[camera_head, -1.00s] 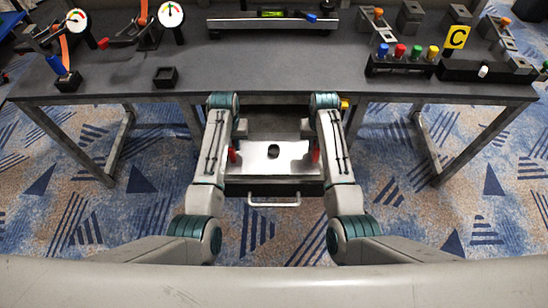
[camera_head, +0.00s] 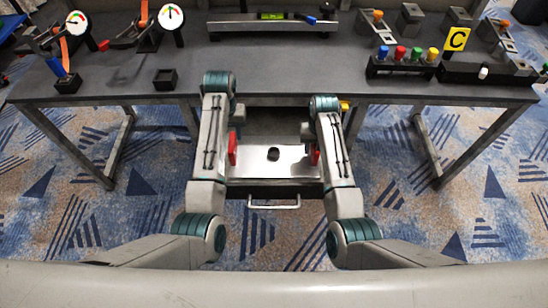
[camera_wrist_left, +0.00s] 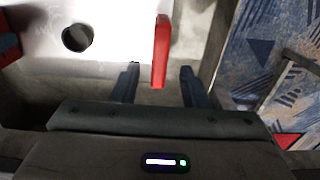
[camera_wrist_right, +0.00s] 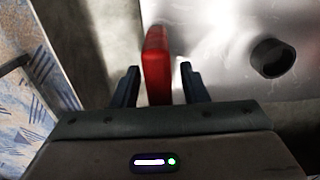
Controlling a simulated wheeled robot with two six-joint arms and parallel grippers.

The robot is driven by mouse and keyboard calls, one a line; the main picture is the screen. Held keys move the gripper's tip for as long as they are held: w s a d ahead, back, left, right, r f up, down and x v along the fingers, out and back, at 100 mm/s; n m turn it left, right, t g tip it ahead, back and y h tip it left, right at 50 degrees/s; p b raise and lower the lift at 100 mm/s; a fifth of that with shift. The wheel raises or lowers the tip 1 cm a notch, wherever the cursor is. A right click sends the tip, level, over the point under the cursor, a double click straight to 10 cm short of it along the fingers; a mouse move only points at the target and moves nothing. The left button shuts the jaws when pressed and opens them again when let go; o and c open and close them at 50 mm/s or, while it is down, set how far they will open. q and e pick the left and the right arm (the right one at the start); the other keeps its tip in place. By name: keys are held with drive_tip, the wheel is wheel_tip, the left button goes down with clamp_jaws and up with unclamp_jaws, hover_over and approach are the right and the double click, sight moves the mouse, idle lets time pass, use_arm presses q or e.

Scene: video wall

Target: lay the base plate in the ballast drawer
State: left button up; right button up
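The base plate (camera_head: 290,160) is a silver sheet with a dark round hole and a red grip at each side. It lies flat within the pulled-out ballast drawer (camera_head: 260,188) under the table; whether it rests on the drawer floor is not clear. The head view hides both sets of fingertips.
The drawer's bar handle (camera_head: 274,206) faces me. The dark table (camera_head: 280,70) overhangs the drawer's back. On it stand a small black box (camera_head: 165,78), two gauges, a rail with a green level (camera_head: 272,15), and a rack of coloured knobs (camera_head: 402,68). Table legs flank the drawer.

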use_arm(q)
wheel_tip(320, 180, up, 4)
drive_tip(key=shift+f, duration=0.15)
drive_tip(key=shift+r, duration=0.2)
use_arm(e)
drive_tip(key=shift+r, duration=0.1)
wheel_tip(320, 180, up, 12)
drive_tip(key=shift+f, duration=0.1)
use_arm(q)
drive_tip(key=shift+s, duration=0.1)
use_arm(e)
drive_tip(key=shift+f, duration=0.1)
